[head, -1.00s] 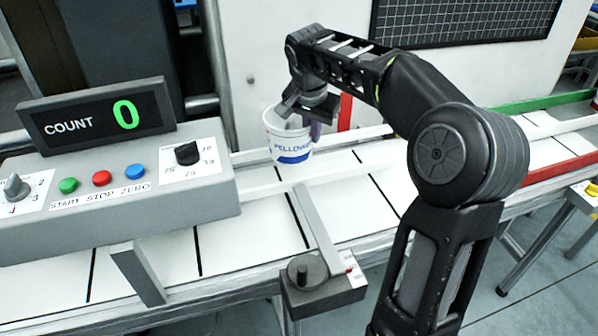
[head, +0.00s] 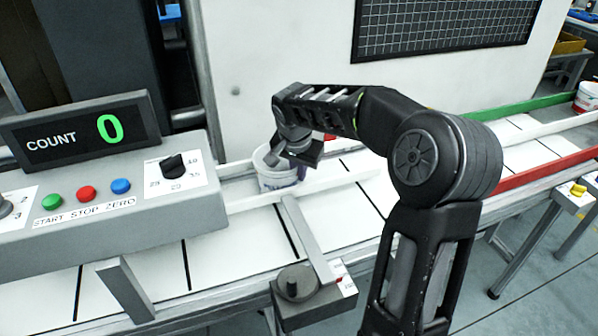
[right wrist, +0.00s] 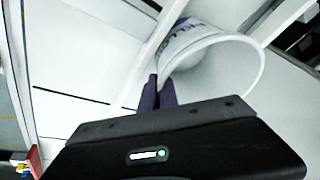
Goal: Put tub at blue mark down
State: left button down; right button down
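A white tub (head: 276,179) with a blue label band is between the rails of the white conveyor (head: 235,245), just right of the counter box. It looks upright; its base is at the near rail, and I cannot tell whether it touches the belt. My right gripper (head: 290,160) is above it and covers part of its rim. In the right wrist view the dark fingers (right wrist: 158,92) are close together on the wall of the tub (right wrist: 212,62) at its rim. I see no blue mark on the conveyor. My left gripper is out of view.
The grey counter box (head: 120,205) with buttons and a COUNT 0 display (head: 80,130) stands at left. A knob with an arm (head: 297,285) is at the near edge. Green (head: 520,105) and red rails (head: 545,168) and another tub (head: 588,97) are at right.

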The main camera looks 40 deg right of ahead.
jog(key=c, duration=1.9)
grip_release()
jog(key=shift+f, duration=0.1)
jog(key=v, duration=1.2)
